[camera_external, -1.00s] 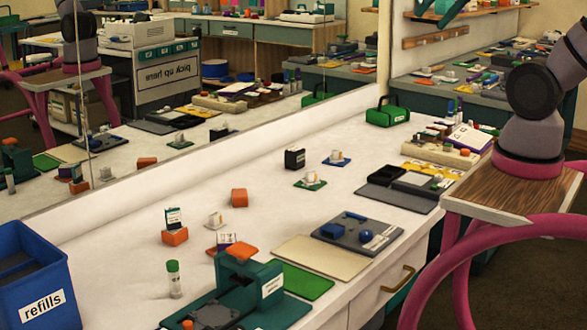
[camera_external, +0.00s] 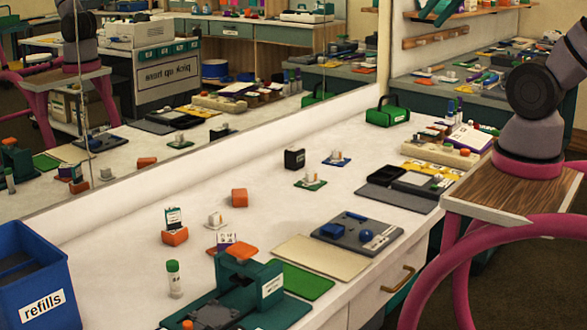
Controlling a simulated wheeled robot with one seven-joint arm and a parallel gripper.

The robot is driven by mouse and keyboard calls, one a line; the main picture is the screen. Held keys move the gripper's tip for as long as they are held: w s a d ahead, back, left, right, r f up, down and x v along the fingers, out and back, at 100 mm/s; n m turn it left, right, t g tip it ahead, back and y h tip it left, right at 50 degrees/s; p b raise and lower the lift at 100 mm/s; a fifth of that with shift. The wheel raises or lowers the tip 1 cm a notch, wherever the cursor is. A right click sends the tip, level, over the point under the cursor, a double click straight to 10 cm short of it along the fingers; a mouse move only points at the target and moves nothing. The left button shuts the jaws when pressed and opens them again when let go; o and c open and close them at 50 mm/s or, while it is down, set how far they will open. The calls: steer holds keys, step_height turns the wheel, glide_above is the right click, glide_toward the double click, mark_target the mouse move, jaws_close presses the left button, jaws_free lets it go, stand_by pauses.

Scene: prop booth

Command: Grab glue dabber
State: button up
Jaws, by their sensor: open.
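A small upright clear tube with a green cap (camera_external: 174,279) stands at the front left of the white counter, left of the dark green press. It looks like a glue dabber, but I cannot read any marking on it. Other slim bottles (camera_external: 451,108) stand in the far right group, too small to tell apart. My arm rises at the right edge on its wooden-topped base and leaves the frame there.
A dark green press (camera_external: 262,290) stands right of the tube, and a blue refills bin (camera_external: 35,280) at the left. Orange blocks (camera_external: 239,198) and small cards lie behind. A grey tray (camera_external: 358,232) lies at the front edge. A mirror (camera_external: 230,120) runs along the back and doubles objects.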

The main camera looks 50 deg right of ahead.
steer(key=w+a+f+m+g+y, duration=0.15)
steer(key=w+a+f, duration=0.25)
steer(key=w+a, duration=0.45)
steer(key=w+a+f+m+g+y, duration=0.1)
steer(key=w+a+f+g+y, duration=0.3)
steer(key=w+a, duration=0.45)
steer(key=w+a+f+m+g+y, duration=0.1)
steer(key=w+a+f+g, duration=0.1)
steer(key=w+a+f, duration=0.5)
steer(key=m+g+y, duration=0.2)
steer(key=m+y, duration=0.3)
steer(key=m, duration=0.3)
glide_toward(174, 280)
steer(key=shift+a+f, duration=0.2)
steer(key=shift+a, duration=0.35)
steer(key=shift+w+x, duration=0.2)
steer(key=shift+x, duration=1.2)
steer(key=shift+w+x, duration=0.15)
steer(key=shift+x, duration=1.25)
steer(key=shift+f, duration=0.1)
jaws_close()
